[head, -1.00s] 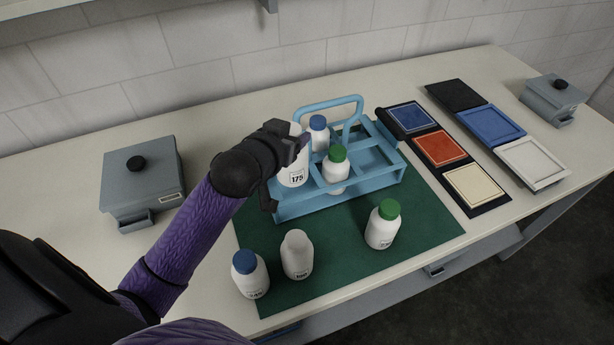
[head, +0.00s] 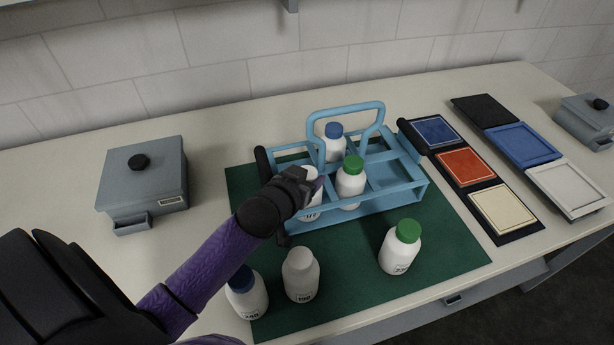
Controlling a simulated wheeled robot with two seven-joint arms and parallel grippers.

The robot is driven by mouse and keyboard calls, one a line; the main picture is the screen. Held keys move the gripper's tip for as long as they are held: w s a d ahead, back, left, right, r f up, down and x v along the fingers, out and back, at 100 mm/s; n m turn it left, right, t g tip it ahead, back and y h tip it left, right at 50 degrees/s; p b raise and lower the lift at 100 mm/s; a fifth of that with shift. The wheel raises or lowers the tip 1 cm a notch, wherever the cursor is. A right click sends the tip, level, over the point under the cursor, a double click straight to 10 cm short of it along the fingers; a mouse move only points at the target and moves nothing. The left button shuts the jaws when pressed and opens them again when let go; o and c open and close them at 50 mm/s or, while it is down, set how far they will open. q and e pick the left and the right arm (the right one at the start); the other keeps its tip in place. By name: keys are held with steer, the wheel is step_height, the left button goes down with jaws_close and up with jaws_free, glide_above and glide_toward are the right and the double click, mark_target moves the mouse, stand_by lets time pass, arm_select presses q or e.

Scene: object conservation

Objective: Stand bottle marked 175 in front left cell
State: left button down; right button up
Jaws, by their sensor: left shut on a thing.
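The bottle marked 175 (head: 312,208) is white and has no cap showing. It stands about upright at the front left cell of the blue carrier (head: 375,208), its lower part behind the front rail. I cannot tell whether its base touches the carrier floor. My left gripper (head: 304,190) is shut on this bottle and hides much of it. A green-capped bottle (head: 350,185) stands in the front middle cell, and a blue-capped bottle (head: 333,147) stands behind it. My right gripper is not in view.
On the green mat (head: 440,235) in front stand a blue-capped bottle (head: 247,297), an uncapped white bottle (head: 300,276) and a green-capped bottle (head: 400,248). A grey box (head: 143,183) is at left. Coloured trays (head: 468,168) lie at right. The carrier's handle (head: 345,112) arches above it.

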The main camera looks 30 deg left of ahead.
arm_select(q)
steer(key=shift+c, duration=0.5)
jaws_free()
steer(key=shift+s+r, duration=0.1)
steer(key=shift+r, duration=0.1)
steer(key=p+v, duration=0.2)
steer(key=v, duration=0.5)
steer(key=shift+s, duration=0.1)
